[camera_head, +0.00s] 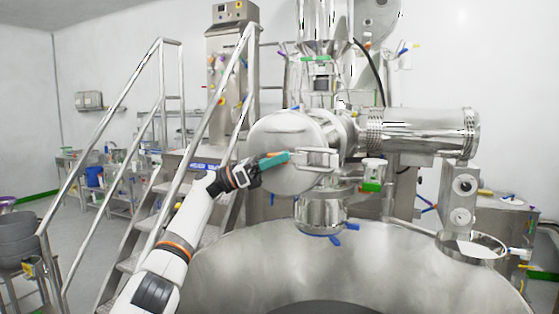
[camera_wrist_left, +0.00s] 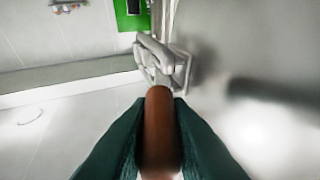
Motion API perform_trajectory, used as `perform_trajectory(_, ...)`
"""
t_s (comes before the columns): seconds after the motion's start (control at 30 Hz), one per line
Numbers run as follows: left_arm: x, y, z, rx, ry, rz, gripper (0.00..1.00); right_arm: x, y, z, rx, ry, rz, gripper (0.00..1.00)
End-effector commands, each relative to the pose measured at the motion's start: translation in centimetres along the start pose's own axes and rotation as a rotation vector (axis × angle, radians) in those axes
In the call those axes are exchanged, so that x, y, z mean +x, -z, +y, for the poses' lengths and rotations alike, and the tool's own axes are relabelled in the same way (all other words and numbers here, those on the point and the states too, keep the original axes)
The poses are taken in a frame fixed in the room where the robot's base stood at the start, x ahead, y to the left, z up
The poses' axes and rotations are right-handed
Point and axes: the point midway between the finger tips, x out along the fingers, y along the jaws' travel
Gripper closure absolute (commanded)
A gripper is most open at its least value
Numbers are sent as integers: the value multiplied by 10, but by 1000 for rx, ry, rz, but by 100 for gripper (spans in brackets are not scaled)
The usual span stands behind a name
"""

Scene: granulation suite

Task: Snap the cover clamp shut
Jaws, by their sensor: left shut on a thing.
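The round steel cover (camera_head: 285,135) stands upright on the horizontal vessel above the large bowl. The cover clamp (camera_head: 318,158) is a metal bracket at the cover's right edge; it also shows in the wrist view (camera_wrist_left: 166,62). Its lever has a reddish-brown grip (camera_wrist_left: 159,125). My left gripper (camera_head: 286,156) reaches across the front of the cover. Its teal fingers are shut on the brown grip, one on each side, and hide part of it. Whether the clamp is latched cannot be told. My right gripper is not in view.
A large steel bowl (camera_head: 350,255) fills the front below the cover. Stair railings (camera_head: 160,100) and steps stand to the left. A steel cylinder (camera_head: 425,132) extends right of the clamp. A green-handled fitting (camera_head: 371,186) sits close to the clamp's right.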

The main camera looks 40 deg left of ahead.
Motion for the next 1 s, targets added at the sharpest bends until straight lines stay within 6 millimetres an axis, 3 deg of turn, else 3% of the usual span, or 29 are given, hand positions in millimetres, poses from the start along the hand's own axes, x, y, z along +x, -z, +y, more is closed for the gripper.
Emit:
perform_trajectory(0.03, 0, 0, 0, 0, 0, -2, 80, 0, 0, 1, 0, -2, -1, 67)
perform_trajectory(0.17, 0, 0, 0, 0, 0, -1, 62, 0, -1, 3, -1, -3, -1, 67)
perform_trajectory(0.53, -9, -2, 0, 0, 1, -1, 62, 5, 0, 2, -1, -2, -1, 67)
perform_trajectory(1.0, -100, -2, 0, 1, 3, 0, 62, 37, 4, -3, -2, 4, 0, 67)
